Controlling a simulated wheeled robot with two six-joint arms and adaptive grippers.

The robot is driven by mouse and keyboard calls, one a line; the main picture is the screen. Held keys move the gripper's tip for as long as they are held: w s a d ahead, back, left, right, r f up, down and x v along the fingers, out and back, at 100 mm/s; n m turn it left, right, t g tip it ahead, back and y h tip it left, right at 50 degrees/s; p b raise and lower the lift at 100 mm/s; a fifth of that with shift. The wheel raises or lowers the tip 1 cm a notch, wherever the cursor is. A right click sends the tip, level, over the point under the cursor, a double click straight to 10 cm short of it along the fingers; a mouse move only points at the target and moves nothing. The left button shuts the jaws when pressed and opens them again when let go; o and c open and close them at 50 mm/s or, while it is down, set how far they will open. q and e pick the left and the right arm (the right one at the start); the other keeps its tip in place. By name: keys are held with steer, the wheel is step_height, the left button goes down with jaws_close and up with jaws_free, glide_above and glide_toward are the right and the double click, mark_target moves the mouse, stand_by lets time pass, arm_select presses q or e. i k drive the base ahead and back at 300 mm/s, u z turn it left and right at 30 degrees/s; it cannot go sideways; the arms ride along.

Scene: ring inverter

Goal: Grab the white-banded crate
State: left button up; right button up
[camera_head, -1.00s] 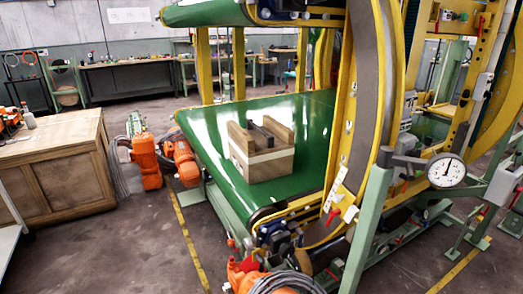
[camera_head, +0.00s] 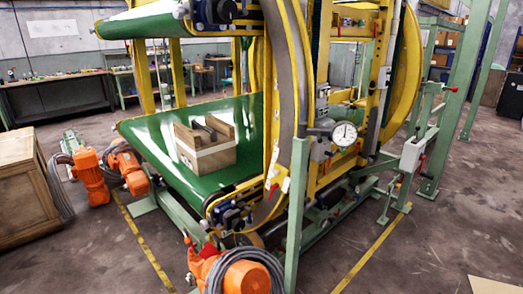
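The white-banded crate (camera_head: 206,152) is a small wooden box with a pale band around its sides and raised ends. A dark object (camera_head: 204,128) shows at its open top. Neither of my grippers shows in the head view, and nothing is seen touching the crate.
Orange motors (camera_head: 91,178) stand left of the belt, and another (camera_head: 246,277) in front. A wooden cabinet (camera_head: 25,195) is at left. Floor at right is mostly clear.

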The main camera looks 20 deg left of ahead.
mark_target(210, 148)
steer(key=z, duration=1)
steer(key=i, duration=1.35)
steer(key=u, duration=0.3)
